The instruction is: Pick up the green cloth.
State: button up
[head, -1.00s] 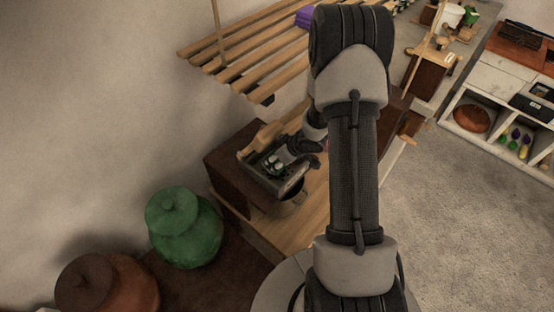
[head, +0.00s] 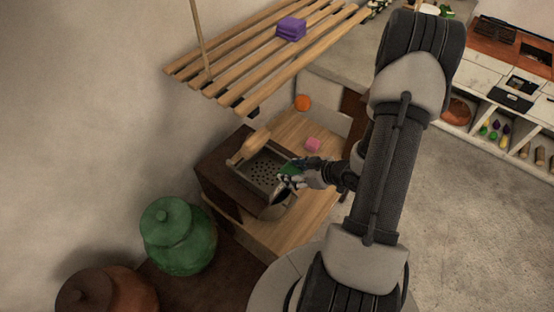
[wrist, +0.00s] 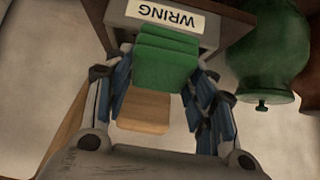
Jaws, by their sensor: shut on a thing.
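The green cloth (wrist: 163,62) is a folded block between the fingers of my gripper (wrist: 160,95) in the wrist view. My gripper is shut on it. In the head view, a small part of the green cloth (head: 290,170) shows at my gripper (head: 292,177), which is over the right edge of a dark perforated tray (head: 262,172). The arm and fingers hide most of the cloth there.
A label reading "WRING" (wrist: 165,15) is on the box edge in the wrist view. A pink block (head: 313,144) and an orange ball (head: 303,102) sit on the wooden counter. Green jar (head: 180,240) stands lower left. A slatted rack (head: 215,85) hangs above.

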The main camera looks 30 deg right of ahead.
jog(key=s+d+r+g+p, duration=0.1)
jog(key=s+d+p, duration=0.1)
jog(key=s, duration=0.4)
jog(key=s+d+r+g+h+p, duration=0.1)
jog(key=s+d+g+p, duration=0.1)
jog(key=s, duration=0.4)
jog(key=shift+d, duration=0.15)
